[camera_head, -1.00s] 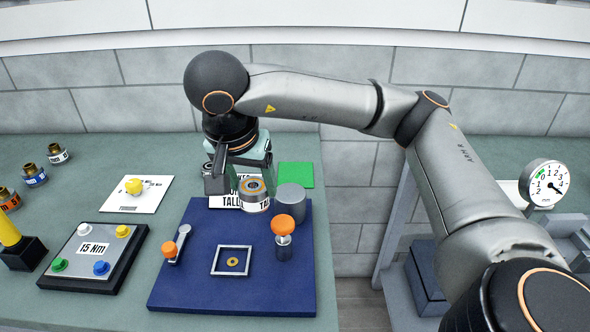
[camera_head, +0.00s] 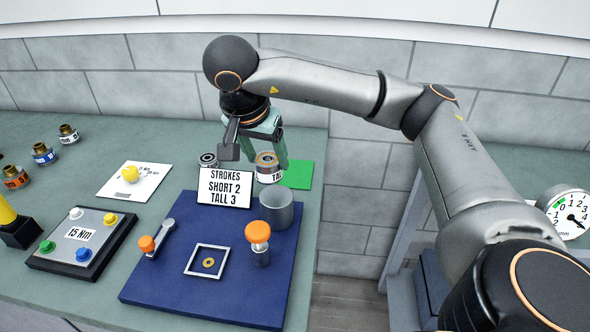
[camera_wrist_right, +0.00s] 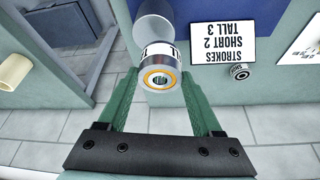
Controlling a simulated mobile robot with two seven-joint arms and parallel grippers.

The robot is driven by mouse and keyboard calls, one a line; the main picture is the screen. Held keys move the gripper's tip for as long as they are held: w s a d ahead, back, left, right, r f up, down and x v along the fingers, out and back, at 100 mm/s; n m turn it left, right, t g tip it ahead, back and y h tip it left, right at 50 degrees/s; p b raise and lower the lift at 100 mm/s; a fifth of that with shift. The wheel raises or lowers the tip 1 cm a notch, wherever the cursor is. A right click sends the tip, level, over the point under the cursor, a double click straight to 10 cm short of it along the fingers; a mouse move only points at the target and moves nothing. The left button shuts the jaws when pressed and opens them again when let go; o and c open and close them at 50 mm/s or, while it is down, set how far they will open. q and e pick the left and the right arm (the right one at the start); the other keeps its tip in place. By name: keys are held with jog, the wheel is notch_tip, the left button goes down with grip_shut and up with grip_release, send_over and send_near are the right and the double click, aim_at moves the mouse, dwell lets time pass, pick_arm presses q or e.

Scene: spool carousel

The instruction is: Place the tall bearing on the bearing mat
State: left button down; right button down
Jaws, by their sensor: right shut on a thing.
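The tall bearing (camera_head: 268,168), a silver ring with an orange-rimmed bore and a partly hidden label, is between the fingers of my right gripper (camera_head: 266,155). The gripper is shut on it. In the right wrist view the bearing (camera_wrist_right: 160,78) sits between the green fingers, its bore facing the camera. The green mat (camera_head: 299,174) lies at the back right of the table, just right of the bearing; its left part is hidden behind the gripper. I cannot tell the bearing's height above the table. My left gripper is not in view.
The sign (camera_head: 225,188) reading short 2, tall 3 stands in front of the gripper. Another bearing (camera_head: 208,160) is behind it. A grey cylinder (camera_head: 276,210) and an orange knob (camera_head: 258,233) stand on the blue board (camera_head: 180,290). The table's right edge is close to the mat.

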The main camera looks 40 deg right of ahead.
jog(key=shift+w+d, duration=0.1)
jog(key=shift+d, duration=0.3)
jog(key=shift+w+d+f, duration=0.1)
jog(key=shift+d, duration=0.05)
jog(key=w+d+f, duration=0.2)
jog(key=d, duration=0.1)
jog(key=w+d+f+b, duration=0.1)
jog(key=w+d+f, duration=0.1)
jog(key=d+f, duration=0.1)
jog(key=w+d+f, duration=0.2)
jog(key=d+f, duration=0.1)
jog(key=d, duration=0.2)
jog(key=shift+w+f+b, duration=0.25)
jog(key=shift+b, duration=0.05)
jog(key=shift+w+d+f, duration=0.2)
jog(key=shift+d+f, duration=0.1)
jog(key=shift+f, duration=0.15)
notch_tip(320, 180, down, 3)
jog(key=shift+w+d+f, duration=0.1)
jog(key=shift+f, duration=0.1)
